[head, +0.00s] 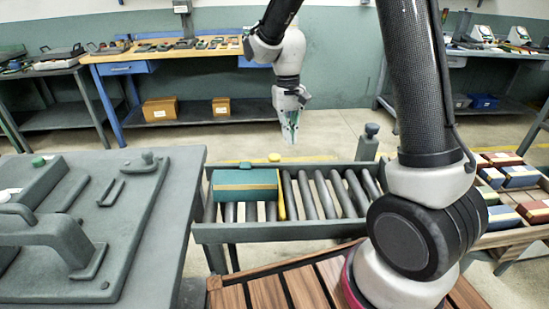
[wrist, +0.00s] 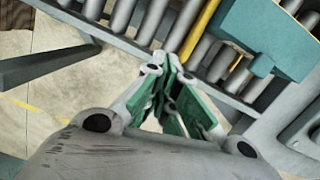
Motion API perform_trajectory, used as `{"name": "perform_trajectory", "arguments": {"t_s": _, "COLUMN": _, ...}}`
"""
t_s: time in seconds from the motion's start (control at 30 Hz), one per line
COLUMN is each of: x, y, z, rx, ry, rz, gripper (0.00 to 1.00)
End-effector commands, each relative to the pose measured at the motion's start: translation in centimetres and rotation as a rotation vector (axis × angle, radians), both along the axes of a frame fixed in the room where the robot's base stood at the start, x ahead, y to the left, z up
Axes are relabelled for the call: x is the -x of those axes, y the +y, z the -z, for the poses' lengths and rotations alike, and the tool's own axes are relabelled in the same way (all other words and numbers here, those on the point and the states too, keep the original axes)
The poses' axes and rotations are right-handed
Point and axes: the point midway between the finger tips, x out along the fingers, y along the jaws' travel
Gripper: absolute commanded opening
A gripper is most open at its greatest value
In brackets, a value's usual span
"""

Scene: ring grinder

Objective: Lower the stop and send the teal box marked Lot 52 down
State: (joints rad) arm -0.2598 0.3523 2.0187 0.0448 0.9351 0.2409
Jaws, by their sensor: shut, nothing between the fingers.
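The teal box (head: 245,184) with a tan stripe sits on the rollers at the left end of the conveyor (head: 300,232); I cannot read a lot mark on it. It also shows at the upper right of the wrist view (wrist: 268,38). The yellow stop (head: 281,199) stands upright across the rollers, just right of the box; it shows as a yellow bar in the wrist view (wrist: 200,33). My gripper (head: 290,138) is shut and empty, above the conveyor's far side and apart from box and stop. Its green-padded fingers (wrist: 178,108) fill the middle of the wrist view.
Rollers right of the stop are clear. A grey bench (head: 150,245) is at left; a tray of coloured boxes (head: 520,176) is at right.

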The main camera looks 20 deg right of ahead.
Motion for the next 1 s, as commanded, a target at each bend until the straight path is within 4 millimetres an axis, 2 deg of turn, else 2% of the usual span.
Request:
{"name": "perform_trajectory", "arguments": {"t_s": 0.03, "x": -1.4, "y": 0.7, "z": 1.1, "rx": 0.003, "ry": 0.004, "rz": 0.024, "gripper": 0.0}}
{"name": "perform_trajectory", "arguments": {"t_s": 0.1, "x": -3.2, "y": 1.5, "z": 1.7, "rx": 0.004, "ry": -0.008, "rz": 0.067, "gripper": 0.0}}
{"name": "perform_trajectory", "arguments": {"t_s": 0.2, "x": -5.3, "y": 2.3, "z": 1.6, "rx": 0.0, "ry": -0.039, "rz": 0.135, "gripper": 0.0}}
{"name": "perform_trajectory", "arguments": {"t_s": 0.3, "x": -6.5, "y": 2.7, "z": 1.1, "rx": -0.004, "ry": -0.066, "rz": 0.202, "gripper": 0.0}}
{"name": "perform_trajectory", "arguments": {"t_s": 0.77, "x": -6.6, "y": 2.7, "z": 1.1, "rx": 0.001, "ry": -0.068, "rz": 0.251, "gripper": 0.0}}
{"name": "perform_trajectory", "arguments": {"t_s": 1.0, "x": -6.3, "y": 2.7, "z": 2.9, "rx": 0.002, "ry": -0.066, "rz": 0.251, "gripper": 0.0}}
